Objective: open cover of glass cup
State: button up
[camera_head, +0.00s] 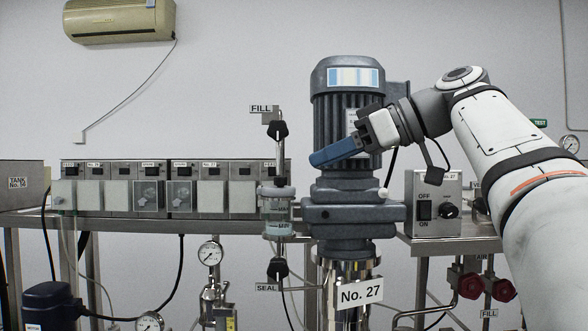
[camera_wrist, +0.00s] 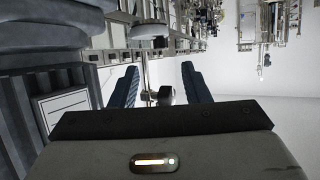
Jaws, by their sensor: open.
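The glass cup (camera_head: 277,215) is a small clear cylinder with level markings, standing upright on a vertical pipe left of the motor. Its pale cover (camera_head: 276,191) sits on top. My gripper (camera_head: 318,158) has blue fingers, is open and empty, and is in front of the motor, above and to the right of the cover, apart from it. In the wrist view, my two fingers (camera_wrist: 160,78) are spread, with a dark valve handle and thin pipe showing between them. A rounded pale part beyond them may be the cup's cover; I cannot tell.
The big grey motor (camera_head: 345,115) stands right beside the cup. A dark FILL handle (camera_head: 277,130) is above the cup and a SEAL handle (camera_head: 277,270) below it. A row of switch boxes (camera_head: 166,180) lines the left; a control box (camera_head: 436,208) is at right.

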jog(key=p+x, duration=0.1)
jog(key=x, duration=0.6)
jog(key=shift+a+f, duration=0.1)
grip_shut()
jog(key=shift+s, duration=0.1)
